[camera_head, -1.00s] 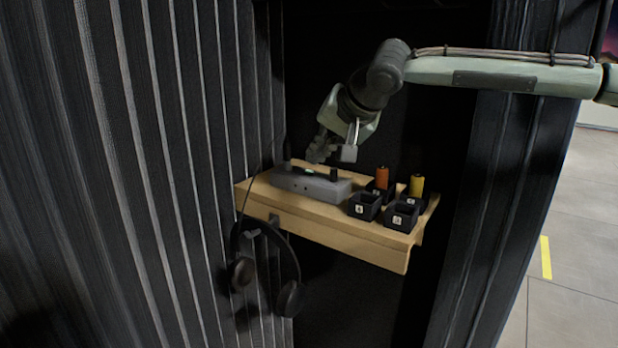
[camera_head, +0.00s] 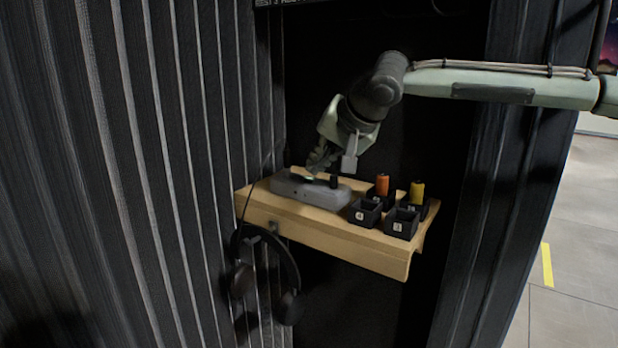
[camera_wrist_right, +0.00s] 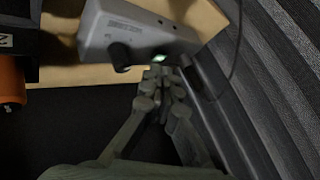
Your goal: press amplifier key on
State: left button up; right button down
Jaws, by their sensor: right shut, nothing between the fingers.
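The amplifier is a small grey box (camera_head: 312,193) on the wooden shelf; it also fills the top of the right wrist view (camera_wrist_right: 135,25). My right gripper (camera_head: 314,169) is shut and empty, pointing down over the amplifier. In the right wrist view its fingertips (camera_wrist_right: 158,73) are right beside the lit key; I cannot tell whether they touch it. My left gripper is not in view.
Several black numbered cups (camera_head: 364,212) stand on the shelf (camera_head: 320,231) right of the amplifier, with an orange spool (camera_head: 382,185) and a yellow spool (camera_head: 417,193) in the rear ones. Headphones (camera_head: 270,262) hang at the shelf's front left. Ribbed dark walls flank the shelf.

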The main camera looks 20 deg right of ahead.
jog(key=shift+f, duration=0.2)
dwell(0.5)
jog(key=shift+f, duration=0.35)
dwell(0.4)
jog(key=shift+r+p, duration=0.5)
notch_tip(320, 180, up, 6)
jog(key=p, duration=0.5)
jog(key=shift+p, duration=0.35)
